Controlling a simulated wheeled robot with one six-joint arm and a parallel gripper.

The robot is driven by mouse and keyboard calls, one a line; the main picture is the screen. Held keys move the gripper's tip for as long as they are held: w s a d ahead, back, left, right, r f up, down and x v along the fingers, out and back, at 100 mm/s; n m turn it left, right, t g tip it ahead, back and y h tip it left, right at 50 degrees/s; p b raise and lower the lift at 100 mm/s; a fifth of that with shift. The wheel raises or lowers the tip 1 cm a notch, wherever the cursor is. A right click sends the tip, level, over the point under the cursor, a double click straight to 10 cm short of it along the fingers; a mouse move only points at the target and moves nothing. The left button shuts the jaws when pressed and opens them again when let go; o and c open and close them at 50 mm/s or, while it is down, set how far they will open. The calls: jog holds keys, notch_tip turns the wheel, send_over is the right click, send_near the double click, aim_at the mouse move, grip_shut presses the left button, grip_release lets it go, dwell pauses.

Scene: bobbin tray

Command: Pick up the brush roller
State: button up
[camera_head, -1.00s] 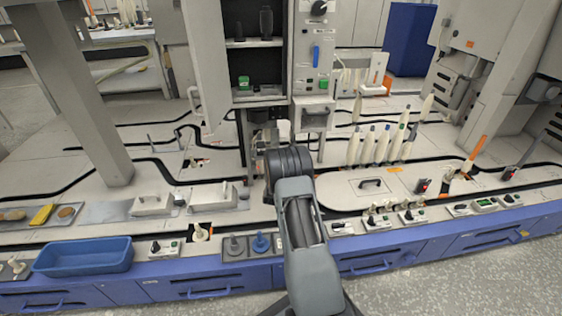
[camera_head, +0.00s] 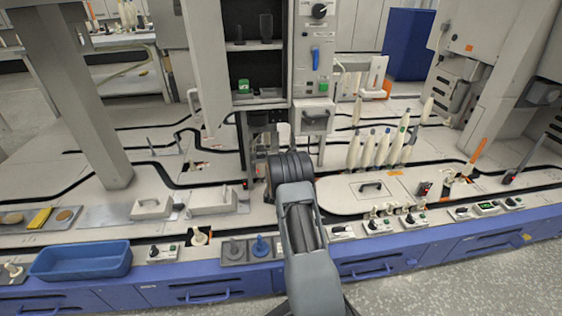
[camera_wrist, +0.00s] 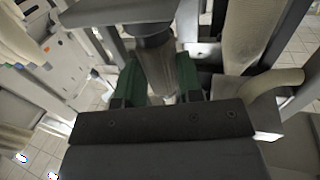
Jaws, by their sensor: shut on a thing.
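In the wrist view, my gripper (camera_wrist: 160,88) has its two green fingers closed on either side of a grey cylinder, which looks like the brush roller (camera_wrist: 156,66). The cylinder runs up from between the fingers to a dark grey flat part (camera_wrist: 125,12) at the top of the picture. I cannot tell whether the two are joined. The cylinder's lower end is hidden by the gripper body. In the head view, my arm reaches to the base of the machine column, and it hides the gripper and the roller.
The machine column with its control panel (camera_head: 312,60) stands right behind my arm. Several cream bobbins (camera_head: 380,148) stand to its right. A blue tray (camera_head: 82,262) sits at the front left. In the wrist view, a pale curved pipe (camera_wrist: 275,82) is close on the right.

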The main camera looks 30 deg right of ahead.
jog(key=shift+r, duration=0.2)
jog(key=shift+c, duration=0.2)
notch_tip(320, 180, up, 7)
jog(key=p, duration=0.4)
jog(key=p+v, duration=0.4)
jog(key=v, duration=1.5)
jog(key=w+a+r+n+t+y, duration=0.1)
jog(key=a+r+n+t+y, duration=0.15)
jog(key=a, duration=0.65)
jog(key=a+r+n+t+y, duration=0.1)
jog(key=a+n+y, duration=0.25)
jog(key=a, duration=0.55)
notch_tip(320, 180, up, 26)
jog(key=s+n+y+p, duration=0.1)
jog(key=y+p, duration=0.4)
jog(key=p, duration=2.9)
jog(key=shift+s+n+t+y+p, duration=0.35)
jog(key=shift+n+t+y, duration=0.1)
jog(key=shift+n, duration=0.15)
jog(key=shift+d, duration=0.25)
